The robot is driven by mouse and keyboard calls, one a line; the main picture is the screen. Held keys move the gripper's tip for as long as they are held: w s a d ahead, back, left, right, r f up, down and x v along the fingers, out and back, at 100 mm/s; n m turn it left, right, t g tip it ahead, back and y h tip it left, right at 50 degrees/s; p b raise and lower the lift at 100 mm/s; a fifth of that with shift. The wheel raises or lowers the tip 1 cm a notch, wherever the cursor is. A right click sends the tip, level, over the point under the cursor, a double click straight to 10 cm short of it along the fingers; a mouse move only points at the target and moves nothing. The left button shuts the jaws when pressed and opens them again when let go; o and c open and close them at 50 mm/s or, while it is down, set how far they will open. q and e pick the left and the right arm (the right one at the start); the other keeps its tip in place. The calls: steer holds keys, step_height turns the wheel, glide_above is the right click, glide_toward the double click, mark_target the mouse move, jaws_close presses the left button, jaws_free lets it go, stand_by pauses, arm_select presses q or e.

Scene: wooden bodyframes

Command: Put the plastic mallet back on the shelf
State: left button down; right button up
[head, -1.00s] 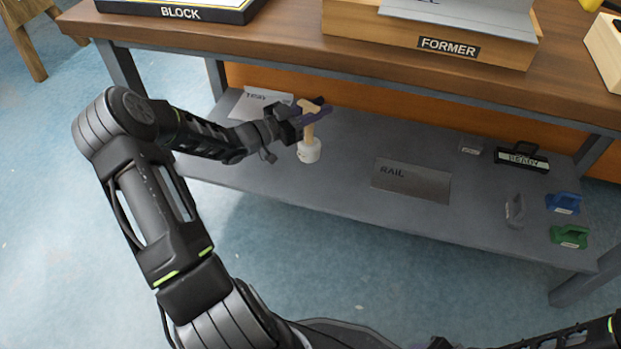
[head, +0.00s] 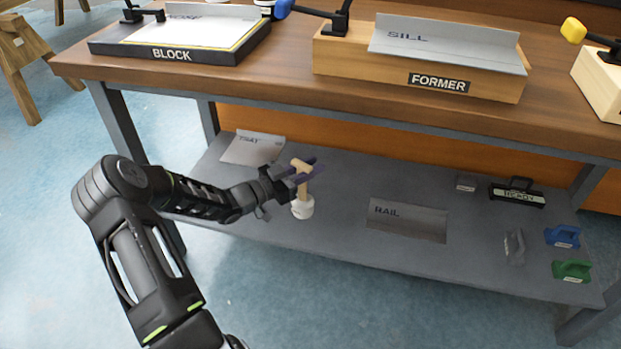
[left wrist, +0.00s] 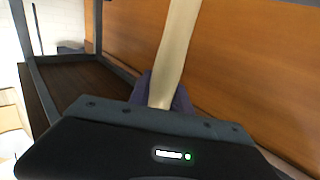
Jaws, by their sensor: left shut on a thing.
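The plastic mallet (head: 302,207) has a pale tan handle and a white head. In the head view it stands upright, head down, at the lower shelf (head: 340,237), left of the middle. I cannot tell whether its head touches the shelf. My left gripper (head: 305,176) is shut on the handle. In the left wrist view the handle (left wrist: 176,50) rises between the purple fingers, and the mallet's head is hidden. My right gripper is not in view.
On the lower shelf lie a grey sheet (head: 253,149), a RAIL plate (head: 408,220), a black READY holder (head: 517,193), a blue block (head: 563,236) and a green block (head: 571,271). The wooden tabletop (head: 290,82) overhangs the shelf. Shelf around the mallet is clear.

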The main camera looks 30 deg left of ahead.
mark_target(302, 191)
arm_select(q)
steer(key=shift+f+b, duration=0.8)
steer(key=shift+f, duration=1)
steer(key=shift+f, duration=0.15)
steer(key=c, duration=1.6)
jaws_free()
steer(key=shift+f, duration=0.15)
steer(key=shift+c, duration=0.2)
steer(key=o, duration=0.5)
steer(key=shift+c, duration=0.2)
